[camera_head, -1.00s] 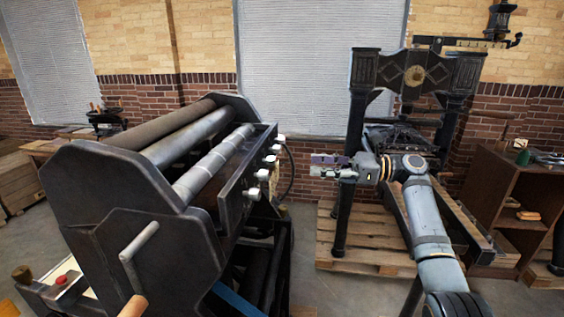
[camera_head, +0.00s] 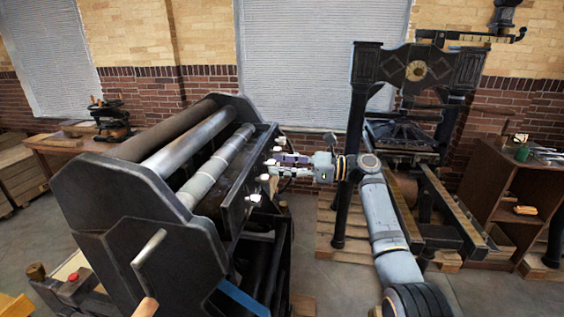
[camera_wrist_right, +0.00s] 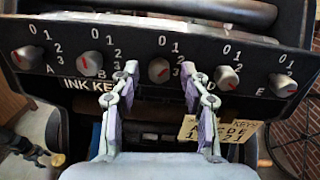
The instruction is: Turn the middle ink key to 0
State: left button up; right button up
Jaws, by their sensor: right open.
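In the head view my right gripper (camera_head: 280,160) is close in front of the key row. My left gripper is out of view.
Key B (camera_wrist_right: 91,63) and key D (camera_wrist_right: 223,77) flank the fingers closely. A yellow card (camera_wrist_right: 237,131) with letters and numbers hangs below the bar. A hand press (camera_head: 362,110) on a pallet stands behind my right arm. A wooden shelf (camera_head: 510,190) is at right.

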grip_shut()
dwell(0.3)
jog(key=shift+n+b, duration=2.95)
jog(key=shift+n, duration=0.85)
